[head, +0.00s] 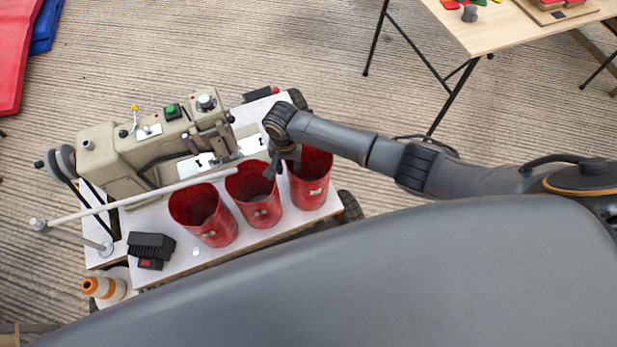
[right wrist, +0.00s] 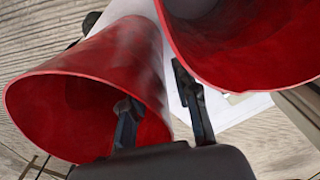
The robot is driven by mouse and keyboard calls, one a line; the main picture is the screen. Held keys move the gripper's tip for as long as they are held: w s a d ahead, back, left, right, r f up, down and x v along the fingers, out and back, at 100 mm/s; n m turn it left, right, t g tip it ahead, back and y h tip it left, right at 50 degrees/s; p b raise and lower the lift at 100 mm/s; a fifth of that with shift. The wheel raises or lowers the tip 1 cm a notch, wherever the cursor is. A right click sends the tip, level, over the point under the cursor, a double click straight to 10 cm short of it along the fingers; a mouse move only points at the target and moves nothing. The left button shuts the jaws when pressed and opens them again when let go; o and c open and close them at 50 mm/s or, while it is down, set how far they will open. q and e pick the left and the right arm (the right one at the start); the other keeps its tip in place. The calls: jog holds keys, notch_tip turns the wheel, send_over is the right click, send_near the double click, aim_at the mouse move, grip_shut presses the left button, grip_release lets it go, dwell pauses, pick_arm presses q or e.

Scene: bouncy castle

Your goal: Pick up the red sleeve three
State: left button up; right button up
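Three red open-topped sleeves stand side by side on a white cart top: a left one (head: 212,228), a middle one (head: 262,208) and a right one (head: 312,192). Their small pale labels are too small to read. My right gripper (head: 281,165) is over the rims of the middle and right sleeves, hiding part of both. In the right wrist view the gripper (right wrist: 160,105) is open. One finger shows in front of the opening of one sleeve (right wrist: 75,75); the other is outside its wall, near a second sleeve (right wrist: 245,45). My left gripper is not in view.
A beige sewing machine (head: 120,160) stands behind the sleeves on the white cart (head: 190,258). A pale rod (head: 140,202) runs close to the left and middle rims. A black pedal (head: 150,246) lies front left. A wooden table (head: 500,30) stands at upper right.

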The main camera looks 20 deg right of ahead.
jog(key=shift+c, duration=0.4)
grip_shut()
jog(key=shift+r, duration=0.2)
